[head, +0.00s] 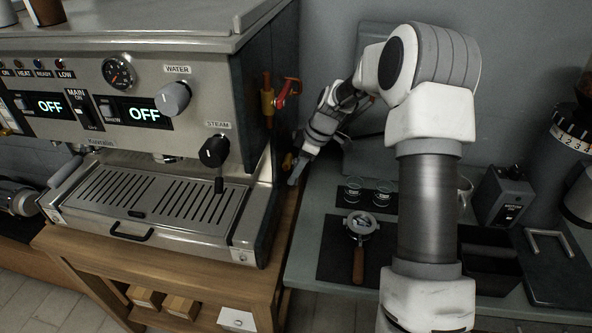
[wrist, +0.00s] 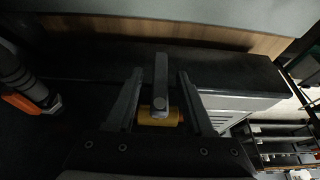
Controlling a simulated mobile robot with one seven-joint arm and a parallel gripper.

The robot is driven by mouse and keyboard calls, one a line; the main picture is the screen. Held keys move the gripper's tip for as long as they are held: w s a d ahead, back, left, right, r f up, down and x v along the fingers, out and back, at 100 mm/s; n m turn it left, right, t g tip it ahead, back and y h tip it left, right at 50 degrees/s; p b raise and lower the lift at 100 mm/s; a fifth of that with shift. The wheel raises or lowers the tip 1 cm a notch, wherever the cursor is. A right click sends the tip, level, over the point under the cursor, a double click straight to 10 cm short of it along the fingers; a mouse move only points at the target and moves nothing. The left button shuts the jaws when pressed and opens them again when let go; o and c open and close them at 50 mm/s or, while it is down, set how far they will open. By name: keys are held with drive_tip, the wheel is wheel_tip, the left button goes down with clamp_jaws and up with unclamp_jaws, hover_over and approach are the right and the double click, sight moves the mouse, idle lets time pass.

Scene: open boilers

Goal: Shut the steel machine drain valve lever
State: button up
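The steel machine (head: 190,65) stands at the left of the head view. Low on its right side is a small yellow valve (head: 287,161), partly hidden by my gripper (head: 299,168). In the wrist view, a straight grey lever (wrist: 160,78) runs outward from a yellow valve body (wrist: 158,114). My gripper (wrist: 160,72) is open, with one finger on each side of the lever. A gap shows between the lever and each finger. Whether any part touches is too dark to tell.
A second valve with a red handle (head: 286,92) sits higher on the machine's side. A counter to the right holds a portafilter (head: 360,228) on a dark mat, small glasses (head: 353,189) and a grinder (head: 562,165). A dark-orange object (wrist: 25,102) shows at the wrist view's left.

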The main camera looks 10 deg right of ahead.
drive_tip(key=p+v, duration=0.1)
drive_tip(key=v, duration=1.6)
drive_tip(key=shift+r+p, duration=0.2)
drive_tip(key=shift+p, duration=0.1)
drive_tip(key=shift+d, duration=0.1)
